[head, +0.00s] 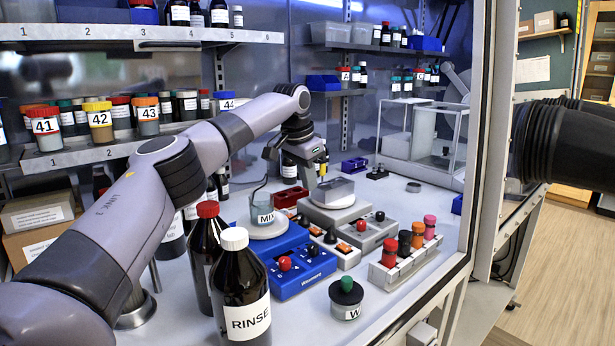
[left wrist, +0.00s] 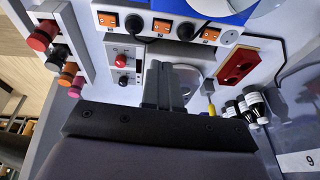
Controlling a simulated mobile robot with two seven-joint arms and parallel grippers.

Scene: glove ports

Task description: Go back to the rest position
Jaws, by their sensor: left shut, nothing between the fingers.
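My left gripper (head: 308,183) is in the middle of the head view, at the end of my left arm, which reaches in from the left. It points down above the bench, behind the blue stirrer unit and close to the grey balance-like device (head: 333,192). In the left wrist view its fingers (left wrist: 166,84) are together with nothing between them. Beneath them are a grey box with a red knob and the white bench. My right gripper shows in neither view.
A RINSE bottle (head: 241,290) and a red-capped bottle (head: 207,245) stand close beside my left arm. A beaker (head: 262,212) stands near the gripper. Shelves of jars (head: 150,35) line the back left. A glass enclosure edge (head: 478,130) and black ribbed sleeve (head: 535,145) are at right.

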